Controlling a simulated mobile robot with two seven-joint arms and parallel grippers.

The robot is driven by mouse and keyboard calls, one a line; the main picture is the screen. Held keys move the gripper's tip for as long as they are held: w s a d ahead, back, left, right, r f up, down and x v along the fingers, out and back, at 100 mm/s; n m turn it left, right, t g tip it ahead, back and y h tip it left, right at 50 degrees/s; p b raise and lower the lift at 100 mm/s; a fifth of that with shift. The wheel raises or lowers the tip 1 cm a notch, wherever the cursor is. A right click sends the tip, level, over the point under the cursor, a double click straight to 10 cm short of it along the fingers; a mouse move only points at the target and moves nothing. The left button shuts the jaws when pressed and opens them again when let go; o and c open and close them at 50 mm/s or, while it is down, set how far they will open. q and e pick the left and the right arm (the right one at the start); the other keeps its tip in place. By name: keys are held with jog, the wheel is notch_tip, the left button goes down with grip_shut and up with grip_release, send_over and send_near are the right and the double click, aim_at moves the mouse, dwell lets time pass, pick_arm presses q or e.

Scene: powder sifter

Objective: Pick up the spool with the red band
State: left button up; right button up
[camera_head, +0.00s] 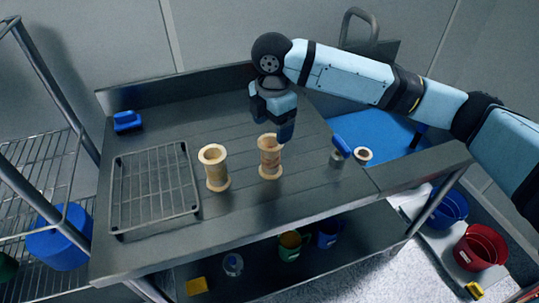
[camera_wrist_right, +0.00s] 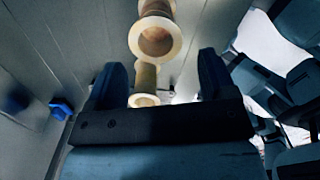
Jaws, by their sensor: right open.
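Two pale wooden spools stand upright on the grey metal table. The right spool (camera_head: 270,158) has a faint reddish tint around its middle. The left spool (camera_head: 215,170) looks plain. My right gripper (camera_head: 273,122) is open and empty, pointing down just above and behind the right spool. In the right wrist view, one spool (camera_wrist_right: 145,100) shows between the open fingers (camera_wrist_right: 160,78), and another spool (camera_wrist_right: 157,40) is further up the picture. No clear red band shows there, and I cannot tell which spool is which. My left gripper is not in view.
A wire rack (camera_head: 155,190) lies on the table left of the spools. A blue brush (camera_head: 128,122) is at the back left. A blue-handled tool (camera_head: 340,150) and a cream ring-shaped object (camera_head: 363,155) are to the right. Coloured cups stand on the lower shelf.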

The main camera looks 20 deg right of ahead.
aim_at(270, 144)
jog(key=f, duration=0.9)
jog(key=shift+w+a+f+b, duration=0.1)
jog(key=shift+w+a+b, duration=0.1)
jog(key=shift+b, duration=0.2)
jog(key=shift+c, duration=0.4)
jog(key=c, duration=0.7)
